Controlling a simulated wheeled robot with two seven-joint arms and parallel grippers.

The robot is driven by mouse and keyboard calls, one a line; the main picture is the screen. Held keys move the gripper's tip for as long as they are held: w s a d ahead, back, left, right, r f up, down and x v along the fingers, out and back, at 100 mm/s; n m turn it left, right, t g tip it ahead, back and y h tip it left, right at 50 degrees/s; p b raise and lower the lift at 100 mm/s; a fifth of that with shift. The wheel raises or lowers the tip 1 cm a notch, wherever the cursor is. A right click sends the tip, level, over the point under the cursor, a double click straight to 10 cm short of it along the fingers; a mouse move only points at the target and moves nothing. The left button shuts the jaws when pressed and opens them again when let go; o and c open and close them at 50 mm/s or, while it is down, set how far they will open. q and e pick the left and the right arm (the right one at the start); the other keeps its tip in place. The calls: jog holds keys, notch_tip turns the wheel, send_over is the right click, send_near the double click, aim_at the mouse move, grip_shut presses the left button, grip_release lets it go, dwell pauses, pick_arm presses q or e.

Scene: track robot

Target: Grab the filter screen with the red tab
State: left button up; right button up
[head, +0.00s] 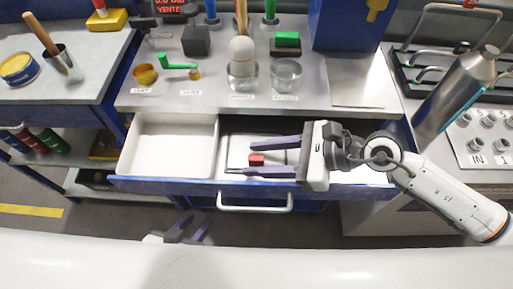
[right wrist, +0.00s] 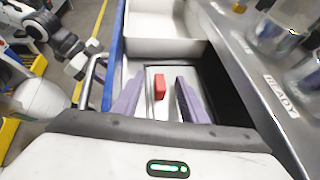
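The filter screen (right wrist: 148,79) is a flat, pale framed piece with a red tab (right wrist: 159,87); it lies in the open drawer. In the head view the red tab (head: 257,160) shows near the drawer's middle, and much of the screen is hidden behind my right gripper. My right gripper (head: 238,158) is open and reaches over the drawer from the right, with the red tab between its two purple fingers. It also shows in the right wrist view (right wrist: 153,88), where nothing is held. My left gripper (head: 190,228) is low in front of the drawer, fingers spread and empty.
The open drawer (head: 200,187) has a blue front with a white handle (head: 254,206). A white bin (head: 170,145) fills its left part. Glass jars (head: 286,75) stand on the counter (head: 215,98) just behind. A metal bottle (head: 455,90) is at the right.

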grip_shut()
jog(key=shift+w, duration=0.1)
dwell(0.3)
